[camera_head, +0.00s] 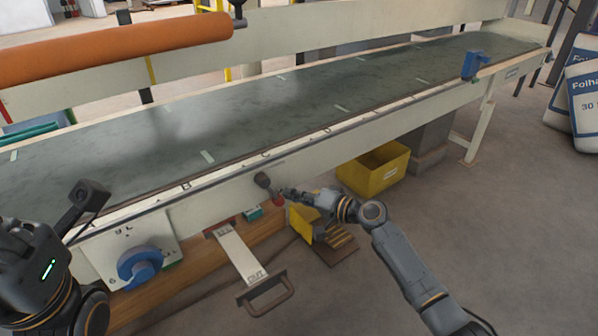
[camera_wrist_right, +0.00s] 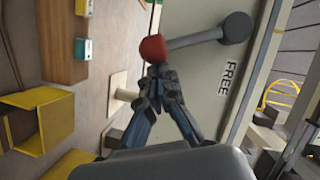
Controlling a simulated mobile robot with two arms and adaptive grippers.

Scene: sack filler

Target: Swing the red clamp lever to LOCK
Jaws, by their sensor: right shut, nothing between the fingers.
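The red clamp lever shows in the head view as a red knob (camera_head: 278,201) below a dark round pivot (camera_head: 263,180) on the conveyor's pale side rail. In the right wrist view, a grey bar joins the red knob (camera_wrist_right: 152,48) to the dark pivot (camera_wrist_right: 236,27). The word FREE (camera_wrist_right: 229,77) is printed on the panel near the bar. My right gripper (camera_head: 286,192) is shut and empty, its fingertips (camera_wrist_right: 160,72) right at the red knob; I cannot tell if they touch. Parts of my left arm show at the lower left, without visible fingers. No LOCK mark is readable.
A pale plate with a dark handle (camera_head: 268,294) juts out left of the lever. A blue round knob (camera_head: 139,268) is on the rail further left. Yellow bins (camera_head: 375,172) stand on the floor beneath the conveyor (camera_head: 240,115).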

